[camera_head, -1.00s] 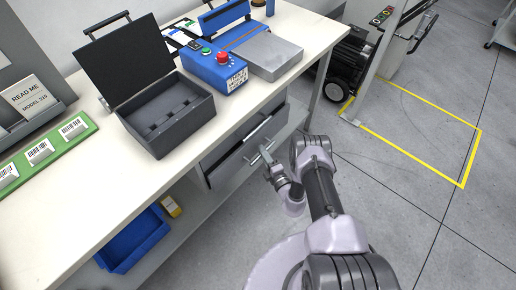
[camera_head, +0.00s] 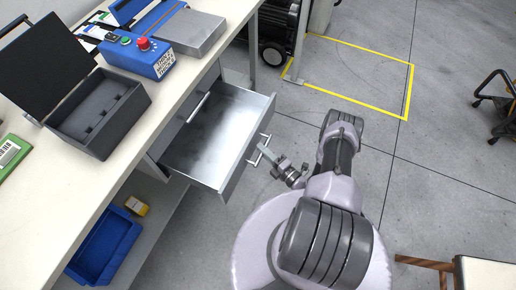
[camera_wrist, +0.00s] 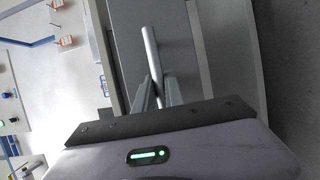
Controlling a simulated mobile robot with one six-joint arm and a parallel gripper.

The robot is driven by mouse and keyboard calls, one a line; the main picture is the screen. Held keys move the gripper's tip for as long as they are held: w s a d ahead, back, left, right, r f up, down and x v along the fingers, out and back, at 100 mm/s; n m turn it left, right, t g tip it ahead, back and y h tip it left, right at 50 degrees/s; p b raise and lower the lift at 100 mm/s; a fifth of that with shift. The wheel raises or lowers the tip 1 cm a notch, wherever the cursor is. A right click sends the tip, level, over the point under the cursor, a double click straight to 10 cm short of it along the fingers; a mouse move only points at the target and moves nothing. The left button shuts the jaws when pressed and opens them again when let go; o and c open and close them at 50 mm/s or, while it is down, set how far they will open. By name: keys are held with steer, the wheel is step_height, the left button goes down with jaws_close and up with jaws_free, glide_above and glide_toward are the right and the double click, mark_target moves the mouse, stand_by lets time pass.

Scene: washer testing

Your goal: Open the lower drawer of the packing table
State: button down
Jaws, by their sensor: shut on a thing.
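The packing table (camera_head: 135,165) has a lower drawer (camera_head: 215,135) pulled far out in the head view. Its grey metal interior is visible and looks empty. The bar handle (camera_head: 260,150) is on the drawer's front face. My gripper (camera_head: 264,156) is at this handle, shut on it. In the wrist view the two fingers (camera_wrist: 156,95) close around the silver handle bar (camera_wrist: 152,55). The upper drawer (camera_head: 197,108) is shut above the open one.
An open dark grey case (camera_head: 98,115) and a blue control box with a red button (camera_head: 143,44) stand on the tabletop. A blue bin (camera_head: 105,245) and a yellow item (camera_head: 137,206) sit on the shelf below.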

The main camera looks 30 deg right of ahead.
steer(key=shift+s+d, duration=0.15)
steer(key=c, duration=1.4)
jaws_free()
steer(key=p+v, duration=0.3)
steer(key=v, duration=1.4)
steer(key=shift+s, duration=0.15)
steer(key=shift+d, duration=0.1)
